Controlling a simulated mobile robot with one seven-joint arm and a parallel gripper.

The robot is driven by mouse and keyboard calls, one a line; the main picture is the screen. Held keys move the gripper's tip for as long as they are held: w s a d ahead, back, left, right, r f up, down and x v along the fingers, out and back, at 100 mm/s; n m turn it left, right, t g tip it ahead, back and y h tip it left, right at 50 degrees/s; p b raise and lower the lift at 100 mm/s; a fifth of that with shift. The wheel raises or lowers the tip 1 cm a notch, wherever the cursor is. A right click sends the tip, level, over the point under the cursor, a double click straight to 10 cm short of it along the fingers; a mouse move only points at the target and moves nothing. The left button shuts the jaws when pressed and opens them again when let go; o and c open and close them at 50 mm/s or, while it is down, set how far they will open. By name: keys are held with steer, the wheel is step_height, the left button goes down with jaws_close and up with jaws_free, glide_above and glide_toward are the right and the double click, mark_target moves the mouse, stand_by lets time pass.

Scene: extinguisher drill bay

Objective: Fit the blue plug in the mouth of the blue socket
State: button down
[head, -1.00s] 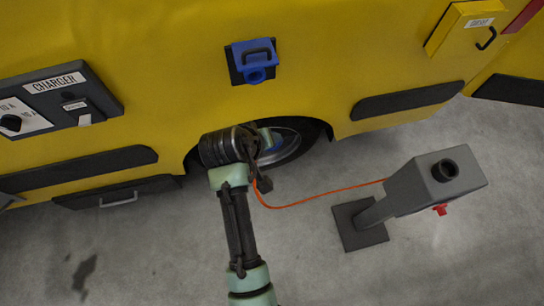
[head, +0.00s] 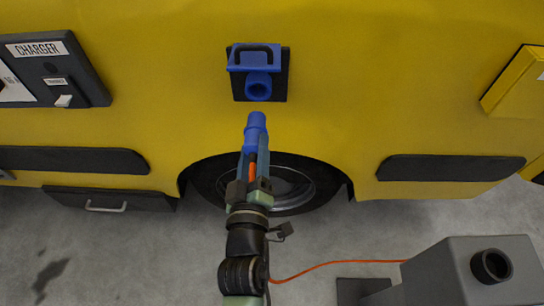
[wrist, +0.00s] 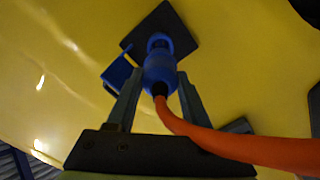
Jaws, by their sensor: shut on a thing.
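The blue plug (head: 256,130) is held in my gripper (head: 255,165), its nose pointing up toward the yellow vehicle side. An orange cable runs back from it. The blue socket (head: 258,86) is on a dark plate on the yellow panel, its lid raised and its round mouth facing out. In the head view the plug's tip is just below the socket mouth, with a small gap in the picture. In the wrist view the plug (wrist: 160,72) sits between the fingers and overlaps the socket, hiding its mouth, so depth there cannot be told.
A grey pedestal (head: 465,268) with a round dark holder stands at the lower right, and the orange cable (head: 335,264) runs to it. A charger panel (head: 62,72) is at the left. A yellow box (head: 515,84) is at the right. A wheel (head: 290,185) lies behind my gripper.

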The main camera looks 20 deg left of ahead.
mark_target(256, 113)
steer(key=shift+w+a+r, duration=0.2)
steer(key=shift+w+a, duration=0.05)
steer(key=shift+w, duration=0.3)
steer(key=shift+x, duration=2.3)
steer(key=shift+x, duration=2.65)
steer(key=shift+f, duration=0.1)
steer(key=shift+c, duration=1)
jaws_free()
steer(key=shift+f, duration=0.2)
steer(key=shift+s, duration=0.1)
steer(key=shift+s, duration=0.2)
steer(key=v, duration=0.6)
steer(key=b+v, duration=0.1)
steer(key=v, duration=0.5)
steer(key=shift+s+d+r, duration=0.1)
steer(key=shift+s+r, duration=0.1)
